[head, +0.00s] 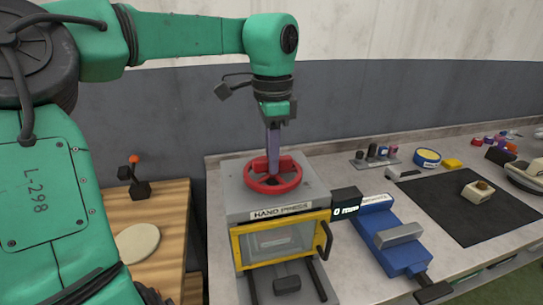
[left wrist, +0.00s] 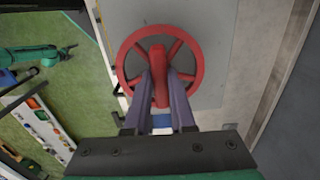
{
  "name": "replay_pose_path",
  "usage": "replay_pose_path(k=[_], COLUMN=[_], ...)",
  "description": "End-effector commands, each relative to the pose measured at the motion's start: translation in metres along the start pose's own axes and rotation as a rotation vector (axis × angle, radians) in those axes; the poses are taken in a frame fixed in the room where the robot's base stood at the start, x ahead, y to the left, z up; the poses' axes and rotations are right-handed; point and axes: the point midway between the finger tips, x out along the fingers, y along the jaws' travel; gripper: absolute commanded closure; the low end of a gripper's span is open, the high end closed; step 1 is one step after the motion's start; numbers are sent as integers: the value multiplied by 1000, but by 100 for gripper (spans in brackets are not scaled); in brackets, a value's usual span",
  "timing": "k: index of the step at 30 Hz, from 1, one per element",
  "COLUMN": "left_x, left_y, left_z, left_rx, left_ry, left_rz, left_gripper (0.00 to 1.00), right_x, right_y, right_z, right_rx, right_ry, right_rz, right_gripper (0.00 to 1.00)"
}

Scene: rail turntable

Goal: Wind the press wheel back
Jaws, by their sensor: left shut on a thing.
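The red press wheel (head: 264,184) lies flat on top of the grey hand press (head: 235,199), which stands on the bench. It also shows in the left wrist view (left wrist: 126,81) as a ring with several spokes and a raised red bar (left wrist: 157,62) across it. My left gripper (head: 273,170) points straight down over the wheel. Its two purple fingers (left wrist: 162,101) are shut on the red bar, one on each side. My right gripper is not in view. The press has a yellow-framed front window (head: 236,250) with a black handle. A small display (head: 346,209) beside it reads "0 mm".
A blue vise (head: 375,228) stands close to the right of the press. A wooden table (head: 172,213) stands at the left, with a gap before the bench.

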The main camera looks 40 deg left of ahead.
Motion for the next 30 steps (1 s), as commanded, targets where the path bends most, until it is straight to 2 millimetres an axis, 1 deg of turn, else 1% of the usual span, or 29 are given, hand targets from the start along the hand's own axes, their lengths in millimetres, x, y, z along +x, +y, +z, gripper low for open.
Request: replay_pose_path(k=[10,11,12,13,21,24,26,29,30], left_x=[0,0,0,0,-1,-3,-8,-24,-33], left_y=[0,0,0,0,0,0,-1,-1,-1], left_z=[0,0,0,0,0,0,0,-1,-1], left_rx=[-3,-3,-2,-2,-2,-2,-3,-3,-3], left_ry=[0,0,0,0,1,1,1,3,4], left_rz=[0,0,0,0,-1,-2,-2,-4,-3], left_gripper=[100,74,58,48,48,48,48,48,48], right_x=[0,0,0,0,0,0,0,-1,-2], right_y=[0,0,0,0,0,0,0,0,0], right_z=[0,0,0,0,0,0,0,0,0], right_rx=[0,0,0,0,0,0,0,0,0], right_ry=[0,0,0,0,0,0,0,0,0], right_rz=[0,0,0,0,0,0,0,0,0], right_gripper=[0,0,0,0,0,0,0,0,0])
